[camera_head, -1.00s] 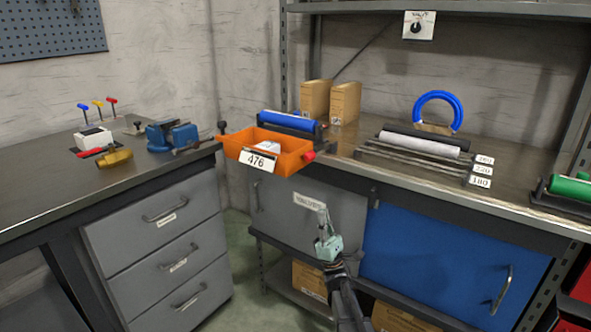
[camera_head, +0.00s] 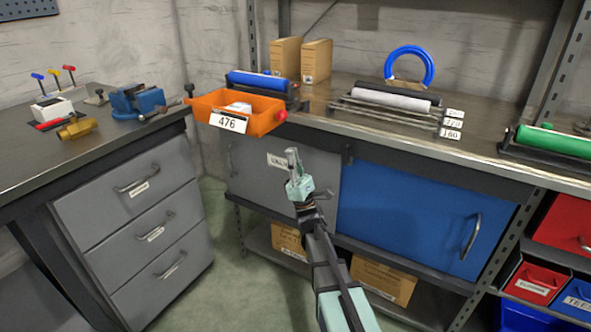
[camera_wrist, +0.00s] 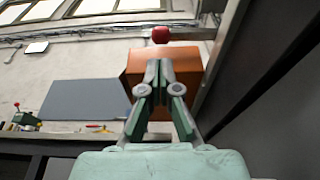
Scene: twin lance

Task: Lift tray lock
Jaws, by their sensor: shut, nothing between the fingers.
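An orange tray (camera_head: 271,121) labelled 476 sits at the front edge of the workbench, at the corner between the two benches. A red knob (camera_head: 281,114) is on its right side; I cannot tell whether this is the lock. My gripper (camera_head: 291,154) is shut and empty, pointing up in front of the grey cabinet door, below and right of the tray and apart from it. In the wrist view the shut fingers (camera_wrist: 161,64) overlap the orange tray (camera_wrist: 188,62), with the red knob (camera_wrist: 160,35) above them.
A blue roller (camera_head: 256,80) lies behind the tray. A black knob (camera_head: 189,89) is at the tray's left. The grey cabinet door (camera_head: 265,185) and blue door (camera_head: 400,215) stand behind my arm. A vise (camera_head: 137,101) is on the left bench.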

